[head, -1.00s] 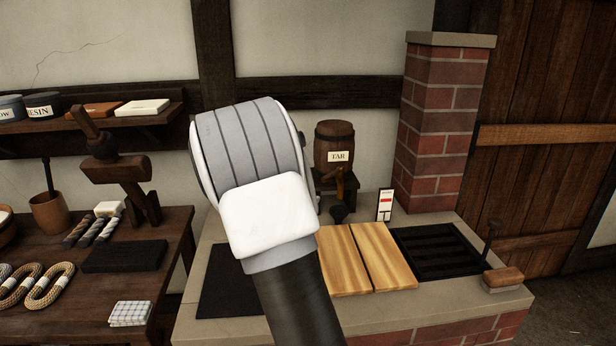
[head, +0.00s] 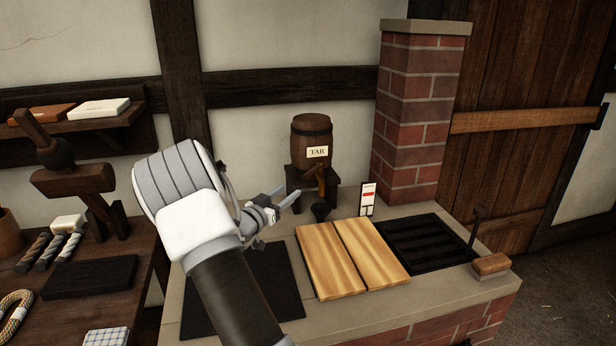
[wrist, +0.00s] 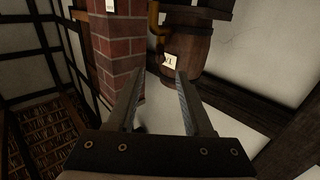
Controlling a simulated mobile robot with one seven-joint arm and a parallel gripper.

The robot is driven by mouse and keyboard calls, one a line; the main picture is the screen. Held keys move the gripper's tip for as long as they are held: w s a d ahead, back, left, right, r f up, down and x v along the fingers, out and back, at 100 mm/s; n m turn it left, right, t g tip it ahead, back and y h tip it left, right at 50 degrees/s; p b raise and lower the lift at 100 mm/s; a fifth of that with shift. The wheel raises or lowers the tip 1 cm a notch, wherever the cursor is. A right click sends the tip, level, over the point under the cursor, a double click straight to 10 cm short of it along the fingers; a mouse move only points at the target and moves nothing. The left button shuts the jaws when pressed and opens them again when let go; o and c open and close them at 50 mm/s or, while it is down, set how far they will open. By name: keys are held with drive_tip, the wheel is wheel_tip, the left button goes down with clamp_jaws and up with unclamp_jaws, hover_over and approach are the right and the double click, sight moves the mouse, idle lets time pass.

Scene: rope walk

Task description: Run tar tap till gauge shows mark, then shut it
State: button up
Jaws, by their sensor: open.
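The tar barrel (head: 311,143), a small brown cask with a TAR label, sits on a dark stand at the back of the hearth. Its tap (head: 320,180) points down at the front, above a dark cup-like piece (head: 320,210). The gauge (head: 367,198) is a small white upright card with a red band, right of the barrel; its reading is too small to tell. My gripper (head: 288,197) is open and empty, left of the tap and apart from it. In the wrist view the barrel (wrist: 187,48) and the yellowish tap (wrist: 157,25) show beyond the open fingers (wrist: 160,85).
Two wooden boards (head: 350,258) and a black grate (head: 427,245) lie on the hearth top. A brick pillar (head: 420,110) stands right of the gauge. A wooden-handled block (head: 491,265) sits at the right edge. A bench (head: 135,310) with rope samples is at left.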

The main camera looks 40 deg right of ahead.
sight(309, 175)
drive_tip(key=x, duration=1.2)
drive_tip(key=shift+w+d, duration=0.15)
drive_tip(key=shift+d, duration=0.25)
drive_tip(key=shift+c, duration=0.3)
clamp_jaws()
drive_tip(key=shift+f, duration=0.1)
idle(0.4)
